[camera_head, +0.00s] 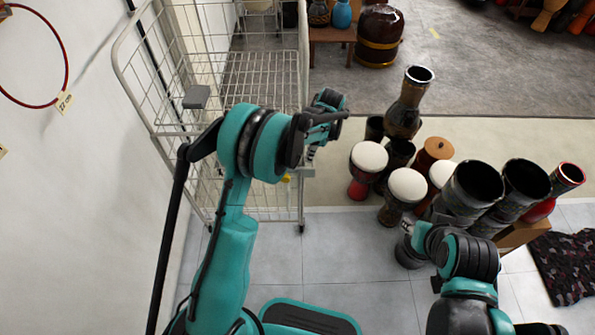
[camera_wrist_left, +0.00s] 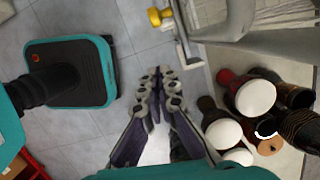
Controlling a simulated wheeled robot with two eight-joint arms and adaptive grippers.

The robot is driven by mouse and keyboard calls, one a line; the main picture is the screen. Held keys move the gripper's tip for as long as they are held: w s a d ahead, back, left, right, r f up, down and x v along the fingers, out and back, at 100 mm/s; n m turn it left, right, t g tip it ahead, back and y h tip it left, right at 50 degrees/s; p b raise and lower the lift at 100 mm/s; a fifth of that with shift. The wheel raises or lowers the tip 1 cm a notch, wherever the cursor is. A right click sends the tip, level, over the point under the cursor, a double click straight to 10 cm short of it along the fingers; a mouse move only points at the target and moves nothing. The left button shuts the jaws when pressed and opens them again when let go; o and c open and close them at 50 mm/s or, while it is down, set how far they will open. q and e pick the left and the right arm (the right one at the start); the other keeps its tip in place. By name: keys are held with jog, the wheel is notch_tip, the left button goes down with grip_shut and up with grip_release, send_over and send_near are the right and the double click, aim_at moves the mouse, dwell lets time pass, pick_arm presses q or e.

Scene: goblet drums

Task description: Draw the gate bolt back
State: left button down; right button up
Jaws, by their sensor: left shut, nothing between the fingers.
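The gate bolt shows by its yellow knob (camera_head: 287,178), low beside the near right post of the wire cage cart (camera_head: 302,205). In the left wrist view the knob (camera_wrist_left: 155,17) sits at the top, next to a grey metal bracket. My left gripper (camera_head: 312,152) points down close to the knob, to its upper right in the head view. In the wrist view its fingers (camera_wrist_left: 157,74) are shut with nothing between them, apart from the knob. My forearm hides part of the cage and gate. My right gripper (camera_head: 406,226) is by the drums; its fingers are too small to read.
Several goblet drums stand right of the cart, including a white-topped one (camera_head: 368,157) and a dark one (camera_head: 474,187). A patterned dark cloth (camera_head: 566,262) lies at the right. The white wall (camera_head: 85,200) is at the left. Tiled floor (camera_head: 345,240) between cart and drums is clear.

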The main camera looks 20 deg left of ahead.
pick_arm(q)
jog(key=f+b, duration=0.1)
jog(key=f, duration=0.2)
jog(key=a+f+b, duration=0.1)
jog(key=f, duration=0.2)
jog(key=a+f+b, duration=0.1)
jog(key=f, duration=0.2)
jog(key=shift+s+f, duration=0.15)
jog(key=shift+f, duration=0.2)
jog(key=a, duration=0.1)
jog(key=a+f+b, duration=0.1)
jog(key=a, duration=0.1)
jog(key=shift+s+a+f+b, duration=0.25)
jog(key=shift+s+f+b, duration=0.05)
jog(key=shift+f+b, duration=0.1)
jog(key=a, duration=0.1)
jog(key=s+a, duration=0.1)
jog(key=a, duration=0.3)
jog(key=shift+s+a+b, duration=0.15)
jog(key=shift+s+b, duration=0.15)
jog(key=shift+b, duration=0.05)
